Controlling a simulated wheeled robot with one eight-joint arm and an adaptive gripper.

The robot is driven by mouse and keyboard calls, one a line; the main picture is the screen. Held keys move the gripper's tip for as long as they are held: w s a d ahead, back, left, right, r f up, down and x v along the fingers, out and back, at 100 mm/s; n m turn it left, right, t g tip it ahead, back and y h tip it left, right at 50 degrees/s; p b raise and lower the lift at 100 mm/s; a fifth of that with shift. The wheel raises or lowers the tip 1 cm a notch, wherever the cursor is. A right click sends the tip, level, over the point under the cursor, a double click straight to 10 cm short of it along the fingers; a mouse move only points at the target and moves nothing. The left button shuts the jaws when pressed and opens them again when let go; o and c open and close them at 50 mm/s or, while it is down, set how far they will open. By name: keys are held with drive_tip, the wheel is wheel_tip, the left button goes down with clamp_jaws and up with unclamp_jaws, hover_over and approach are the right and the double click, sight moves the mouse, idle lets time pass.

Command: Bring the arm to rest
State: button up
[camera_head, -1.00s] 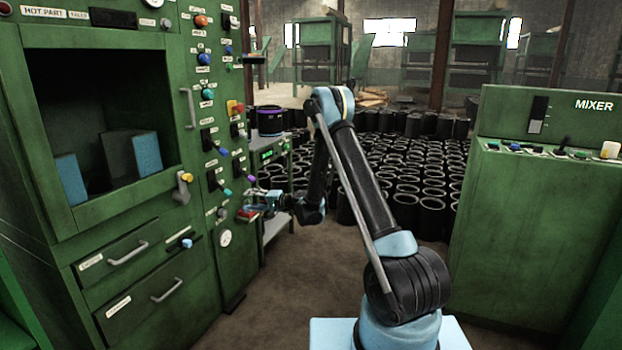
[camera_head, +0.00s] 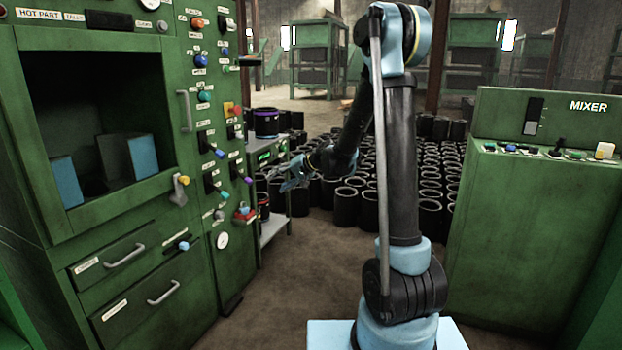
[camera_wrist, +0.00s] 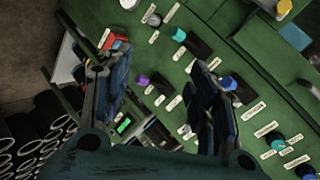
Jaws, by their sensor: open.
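My gripper (camera_head: 284,180) is in front of the right edge of the green control panel (camera_head: 215,130), apart from it, at the end of my raised arm. In the wrist view my gripper (camera_wrist: 155,80) has its two fingers spread wide with nothing between them. Behind the fingers the green panel (camera_wrist: 215,60) shows its knobs and switches at a slant. A red part (camera_wrist: 116,42) on the panel is next to the left finger. It also shows low on the panel in the head view (camera_head: 245,214).
A green mixer console (camera_head: 565,210) stands on the right. Many black rubber sleeves (camera_head: 432,185) stand on the floor behind my arm. Bare floor (camera_head: 300,275) lies between the machines.

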drive_tip(key=s+d+f+g+h, duration=0.1)
drive_tip(key=s+d+f+h, duration=0.1)
drive_tip(key=s+d, duration=0.8)
drive_tip(key=s+d+f+h, duration=0.2)
drive_tip(key=s+d+h, duration=0.3)
drive_tip(key=s+d, duration=0.6)
drive_tip(key=s+d+f+g+h, duration=0.1)
drive_tip(key=s+d+h, duration=0.2)
drive_tip(key=s+d, duration=0.7)
drive_tip(key=s, duration=0.9)
drive_tip(key=shift+s+d+f+g+h, duration=0.15)
drive_tip(key=shift+s+f+g+h, duration=0.15)
drive_tip(key=shift+f, duration=0.1)
